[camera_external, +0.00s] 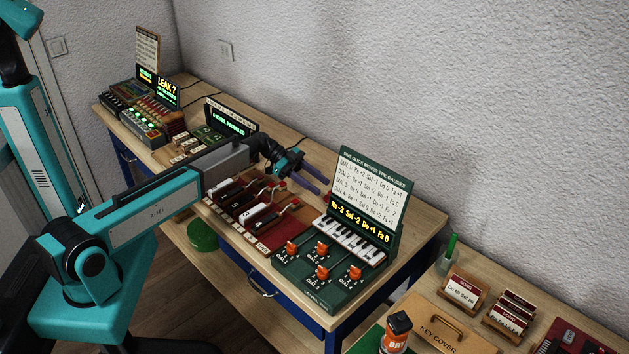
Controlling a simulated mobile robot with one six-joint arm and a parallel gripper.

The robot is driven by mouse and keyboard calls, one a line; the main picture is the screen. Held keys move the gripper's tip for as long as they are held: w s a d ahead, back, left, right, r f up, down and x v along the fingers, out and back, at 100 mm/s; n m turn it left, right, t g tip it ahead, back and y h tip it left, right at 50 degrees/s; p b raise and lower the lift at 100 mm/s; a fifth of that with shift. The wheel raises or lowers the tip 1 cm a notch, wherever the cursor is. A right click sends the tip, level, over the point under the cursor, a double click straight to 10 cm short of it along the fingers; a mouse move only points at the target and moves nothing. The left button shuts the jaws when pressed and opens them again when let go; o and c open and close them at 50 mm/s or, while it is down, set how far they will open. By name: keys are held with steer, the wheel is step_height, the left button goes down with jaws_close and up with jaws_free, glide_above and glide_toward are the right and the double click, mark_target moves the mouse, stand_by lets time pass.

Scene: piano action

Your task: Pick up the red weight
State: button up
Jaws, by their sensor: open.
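My gripper (315,180) is over the middle of the wooden table, just behind a dark red key board (290,236). Its two purple fingers point to the right and are apart, with nothing seen between them. Several black and white keys with small red and grey parts sit on the red board, in front of and below my gripper. I cannot tell a separate red weight from these small red parts. My forearm hides part of the table behind the keys.
A green panel with orange-knobbed dials (322,272), small piano keys and an upright sign (372,195) stands right of my gripper. Lit consoles (142,122) stand at the far left. A lower table holds a key cover (440,322), an orange-labelled bottle (396,334) and card holders (465,288).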

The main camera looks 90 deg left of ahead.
mark_target(329, 192)
steer(key=shift+w+d+f, duration=0.2)
steer(key=shift+w, duration=0.2)
steer(key=shift+p+x, duration=1.25)
steer(key=shift+x, duration=1.35)
jaws_close()
